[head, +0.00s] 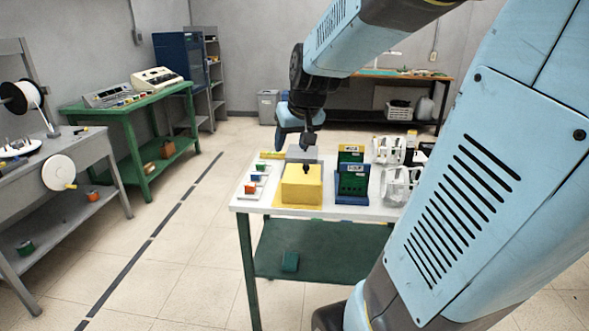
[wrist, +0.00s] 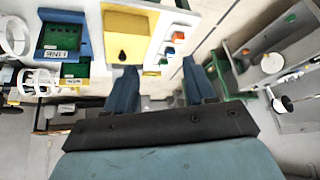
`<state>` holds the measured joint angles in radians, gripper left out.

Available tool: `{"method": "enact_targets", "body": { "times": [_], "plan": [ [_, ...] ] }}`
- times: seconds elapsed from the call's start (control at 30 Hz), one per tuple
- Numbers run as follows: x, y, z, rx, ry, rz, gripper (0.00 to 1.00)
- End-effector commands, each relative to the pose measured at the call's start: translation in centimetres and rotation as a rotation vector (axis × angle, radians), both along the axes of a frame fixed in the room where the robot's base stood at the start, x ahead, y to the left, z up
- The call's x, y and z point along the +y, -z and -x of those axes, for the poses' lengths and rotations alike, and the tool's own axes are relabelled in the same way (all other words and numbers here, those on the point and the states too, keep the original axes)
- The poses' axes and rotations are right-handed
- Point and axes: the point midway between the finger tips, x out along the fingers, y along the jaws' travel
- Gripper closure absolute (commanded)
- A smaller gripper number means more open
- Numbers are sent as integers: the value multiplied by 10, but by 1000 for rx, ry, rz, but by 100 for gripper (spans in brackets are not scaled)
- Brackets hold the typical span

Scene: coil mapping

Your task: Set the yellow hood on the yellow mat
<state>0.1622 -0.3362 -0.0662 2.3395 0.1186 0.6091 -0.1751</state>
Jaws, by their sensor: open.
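The yellow hood (head: 302,190) is a boxy cover with a dark knob on top. It stands upright at the front left of the white table, with the yellow mat (head: 281,207) showing along its base. In the wrist view the hood (wrist: 136,28) is at the top, beyond the fingers. My gripper (head: 308,143) is above the table, behind the hood and apart from its knob. The wrist view shows my gripper (wrist: 159,66) with its blue fingers spread and nothing between them. Most of the mat is hidden by the hood.
Green stands (head: 352,181) are right of the hood, with white round frames (head: 396,184) further right. Small coloured blocks (head: 250,188) sit on a white strip to the left. A grey block (head: 301,153) is behind the hood. The floor left of the table is clear.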

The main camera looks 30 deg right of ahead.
Motion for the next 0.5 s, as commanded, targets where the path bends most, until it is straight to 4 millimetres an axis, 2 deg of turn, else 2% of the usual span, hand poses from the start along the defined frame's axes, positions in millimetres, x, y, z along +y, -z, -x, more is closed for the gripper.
{"method": "enact_targets", "body": {
  "times": [0.03, 0.2, 0.4, 0.5],
  "plan": [
    [12, -6, 15, -3, -19, 1, 45],
    [44, -16, 67, 13, -66, 6, 45],
    [68, -19, 124, 33, -106, 22, 45],
    [74, -17, 143, 40, -117, 29, 45]
  ]
}}
